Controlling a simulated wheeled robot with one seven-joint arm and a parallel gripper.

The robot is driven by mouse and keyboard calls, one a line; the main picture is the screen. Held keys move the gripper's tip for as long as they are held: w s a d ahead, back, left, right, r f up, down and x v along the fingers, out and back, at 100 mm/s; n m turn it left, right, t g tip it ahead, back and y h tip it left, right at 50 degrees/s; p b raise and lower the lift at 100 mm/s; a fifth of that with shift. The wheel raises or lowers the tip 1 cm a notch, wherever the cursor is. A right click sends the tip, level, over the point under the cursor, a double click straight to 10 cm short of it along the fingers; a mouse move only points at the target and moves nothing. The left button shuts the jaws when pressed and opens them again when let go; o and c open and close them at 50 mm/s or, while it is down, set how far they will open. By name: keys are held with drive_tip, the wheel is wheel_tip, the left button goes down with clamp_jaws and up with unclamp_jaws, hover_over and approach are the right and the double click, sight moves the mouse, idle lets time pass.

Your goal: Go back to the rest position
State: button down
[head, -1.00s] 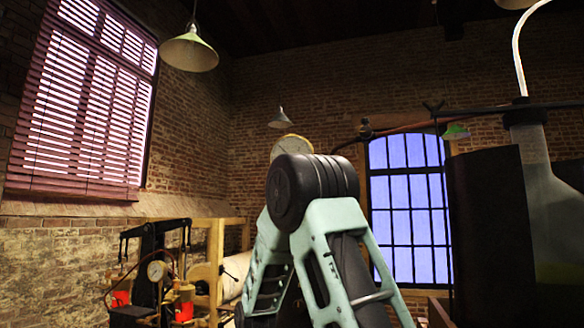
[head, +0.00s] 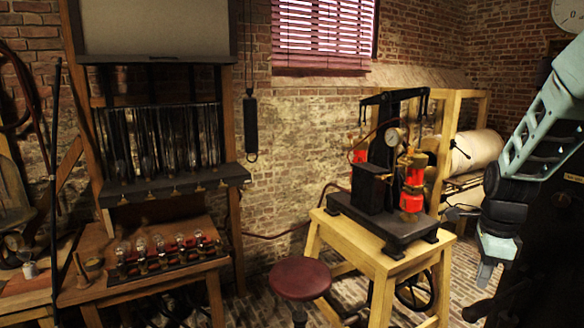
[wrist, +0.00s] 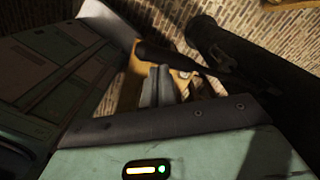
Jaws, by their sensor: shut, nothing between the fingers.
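My arm is folded at the right edge of the head view, its pale green links slanting down. My gripper (head: 484,276) hangs at its lower end, pointing down, to the right of the wooden stand. No battery jar is in the grip.
A yellow wooden stand (head: 385,262) carries a black apparatus with red parts. A bench (head: 150,282) with several small bulbs is at left. A pale roll (head: 478,157) lies behind. Brick floor shows between them.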

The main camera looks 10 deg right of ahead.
drive_tip(key=s+a+f+n+b, duration=0.2)
drive_tip(key=a+f+n+b, duration=0.15)
drive_tip(key=a+n, duration=0.55)
drive_tip(key=s+a+f+n+b, duration=0.3)
drive_tip(key=a+n+b, duration=0.25)
drive_tip(key=a, duration=0.65)
drive_tip(key=s+a+f+n+b, duration=0.3)
drive_tip(key=s+a+n, duration=0.3)
drive_tip(key=s+n, duration=0.2)
drive_tip(key=s+a+f+n+b, duration=0.3)
drive_tip(key=s+a+n, duration=0.3)
drive_tip(key=n, duration=0.4)
drive_tip(key=shift+s+a+b, duration=0.15)
drive_tip(key=shift+s+b, duration=0.3)
drive_tip(key=shift+s, duration=0.4)
